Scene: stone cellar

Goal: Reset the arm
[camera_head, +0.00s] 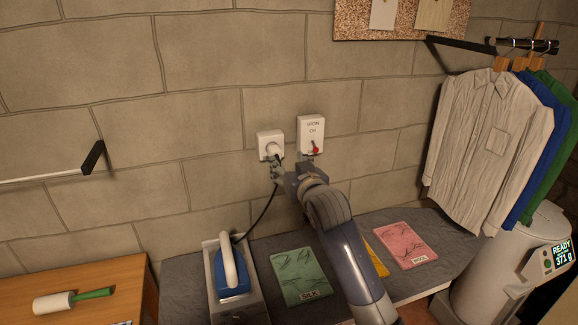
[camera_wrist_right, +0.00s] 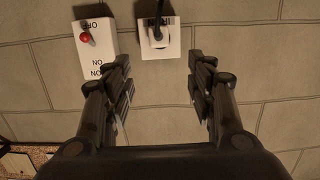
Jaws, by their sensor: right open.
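My right gripper (camera_head: 291,164) is in front of the stone wall, just below a white switch box and a white socket. In the right wrist view my right gripper (camera_wrist_right: 160,76) has its two fingers wide apart with nothing between them. The switch box (camera_head: 311,130) has a red-knobbed lever low on its face; it also shows in the wrist view (camera_wrist_right: 97,60), upside down. The socket (camera_head: 265,137) has a plug in it with a dark cord; the socket shows in the wrist view (camera_wrist_right: 172,46) beyond the finger gap. My left gripper is not in view.
Shirts (camera_head: 488,140) hang right. A bin (camera_head: 486,278) with a display stands below. A lint roller (camera_head: 72,300) lies on a wooden table (camera_head: 40,285).

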